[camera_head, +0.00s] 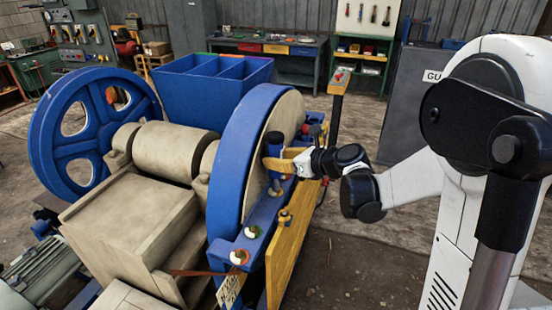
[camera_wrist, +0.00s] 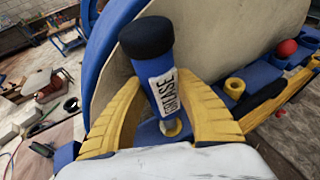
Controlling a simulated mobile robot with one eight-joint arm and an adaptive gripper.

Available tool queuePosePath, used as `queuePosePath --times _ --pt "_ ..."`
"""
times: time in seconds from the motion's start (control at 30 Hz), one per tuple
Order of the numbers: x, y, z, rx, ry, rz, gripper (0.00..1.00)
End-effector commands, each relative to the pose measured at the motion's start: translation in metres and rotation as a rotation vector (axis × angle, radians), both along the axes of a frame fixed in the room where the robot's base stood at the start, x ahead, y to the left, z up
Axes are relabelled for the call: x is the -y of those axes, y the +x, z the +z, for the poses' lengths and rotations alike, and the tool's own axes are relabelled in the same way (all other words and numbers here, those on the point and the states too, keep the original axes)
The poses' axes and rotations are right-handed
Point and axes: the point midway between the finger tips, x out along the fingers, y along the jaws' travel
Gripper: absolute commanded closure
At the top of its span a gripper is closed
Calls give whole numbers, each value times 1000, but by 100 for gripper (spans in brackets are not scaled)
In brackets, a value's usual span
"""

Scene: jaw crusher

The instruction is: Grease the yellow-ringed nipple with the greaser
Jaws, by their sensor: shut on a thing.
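The greaser (camera_wrist: 160,62) is a blue cylinder with a black cap and a white label reading GREASE. It also shows in the head view (camera_head: 273,148), beside the big blue wheel. My gripper (camera_wrist: 160,90) has its curved yellow fingers shut around the greaser; in the head view it (camera_head: 280,163) reaches in from the right. The greaser stands near upright, slightly tilted in the wrist view, above the blue frame. A pale yellow ring (camera_wrist: 173,127) shows at its lower end, probably the nipple. I cannot tell whether the tip touches it.
The blue flywheel rim (camera_head: 240,150) stands close left of my gripper. A yellow plate (camera_head: 288,255) runs along the frame's side. Two other ringed fittings (camera_head: 252,232) (camera_head: 239,257) sit nearer on the blue frame. A red ball (camera_wrist: 287,47) lies to the right in the wrist view.

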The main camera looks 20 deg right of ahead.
Motion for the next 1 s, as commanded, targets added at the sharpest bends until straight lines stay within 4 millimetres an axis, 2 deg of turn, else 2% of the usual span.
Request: queuePosePath --times 0.47,1.0 --pt "0 0 -2 1 1 0 100" --pt "0 0 14 0 1 0 100"
